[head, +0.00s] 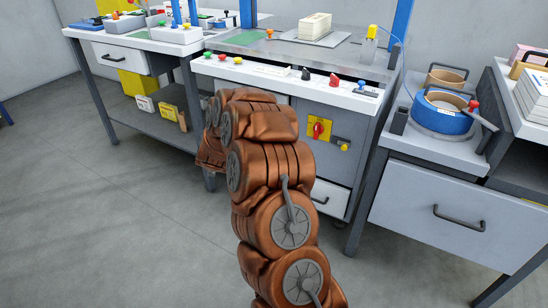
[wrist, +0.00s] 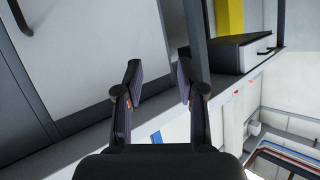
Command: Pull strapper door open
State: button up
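The strapper (head: 318,95) stands in the middle of the head view, with a blue arch and a control strip of coloured buttons. Its grey front carries a red rotary switch (head: 319,129) on a yellow plate. A pale panel with a dark handle (head: 320,200) shows low on this front; my copper arm covers much of the front, so I cannot tell the door's full outline. In the wrist view my gripper (wrist: 158,78) is open and empty, its two dark fingers apart. A large pale panel (wrist: 105,50) lies beyond the fingers, apparently shut. My gripper's fingers are not discernible in the head view.
A left workbench (head: 125,38) has a drawer and a lower shelf with yellow boxes. At right, a bench with a grey drawer (head: 440,215) carries a blue strap reel (head: 440,112). Open grey floor (head: 100,220) lies at left and in front.

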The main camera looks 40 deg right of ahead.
jog(key=s+d+f+m+g+h+b, duration=0.2)
jog(key=s+d+f+h+b, duration=0.2)
jog(key=d+f, duration=0.4)
jog(key=s+d+f+m+g+h+b, duration=0.15)
jog(key=s+d+f+h+b, duration=0.35)
jog(key=d, duration=0.5)
jog(key=w+b+x, duration=0.1)
jog(key=x, duration=0.7)
jog(key=shift+f+y, duration=0.4)
jog(key=shift+f, duration=0.15)
jog(key=shift+w+a, duration=0.15)
grip_shut()
